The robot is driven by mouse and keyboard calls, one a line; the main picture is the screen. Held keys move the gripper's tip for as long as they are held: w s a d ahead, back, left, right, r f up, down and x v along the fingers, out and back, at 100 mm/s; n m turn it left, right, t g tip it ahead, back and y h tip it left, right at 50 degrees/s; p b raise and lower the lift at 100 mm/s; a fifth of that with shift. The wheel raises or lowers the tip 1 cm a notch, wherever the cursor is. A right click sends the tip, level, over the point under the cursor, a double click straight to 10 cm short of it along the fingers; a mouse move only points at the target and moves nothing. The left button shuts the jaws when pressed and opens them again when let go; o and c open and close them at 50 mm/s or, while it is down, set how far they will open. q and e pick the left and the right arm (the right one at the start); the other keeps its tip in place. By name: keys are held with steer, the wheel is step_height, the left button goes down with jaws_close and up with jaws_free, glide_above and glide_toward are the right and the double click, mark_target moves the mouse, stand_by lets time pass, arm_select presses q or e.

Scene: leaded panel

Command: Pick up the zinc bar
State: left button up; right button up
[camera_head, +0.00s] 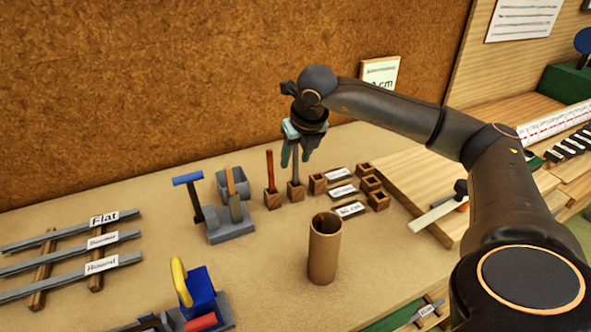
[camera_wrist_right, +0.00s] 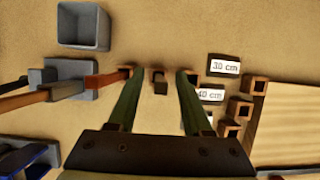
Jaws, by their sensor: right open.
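A slim grey upright bar (camera_head: 296,171), which looks like the zinc bar, stands in a small wooden block (camera_head: 296,191). My right gripper (camera_head: 296,158) points down over it, open, with its two green fingers on either side of the bar's upper part. In the right wrist view the fingers (camera_wrist_right: 160,75) are apart, and the bar (camera_wrist_right: 159,87) shows end-on in the gap between them. I cannot tell whether either finger touches it. My left gripper is not in view.
A red stick (camera_head: 270,170) stands in a block just left of the bar. Several empty wooden blocks and labels (camera_head: 340,190) lie to the right. A brown tube (camera_head: 324,250) stands in front. A grey tool stand (camera_head: 230,226) and long grey bars (camera_head: 70,240) are at left.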

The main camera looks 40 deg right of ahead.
steer(key=shift+w+f, duration=0.1)
steer(key=shift+f, duration=0.15)
jaws_close()
stand_by(0.6)
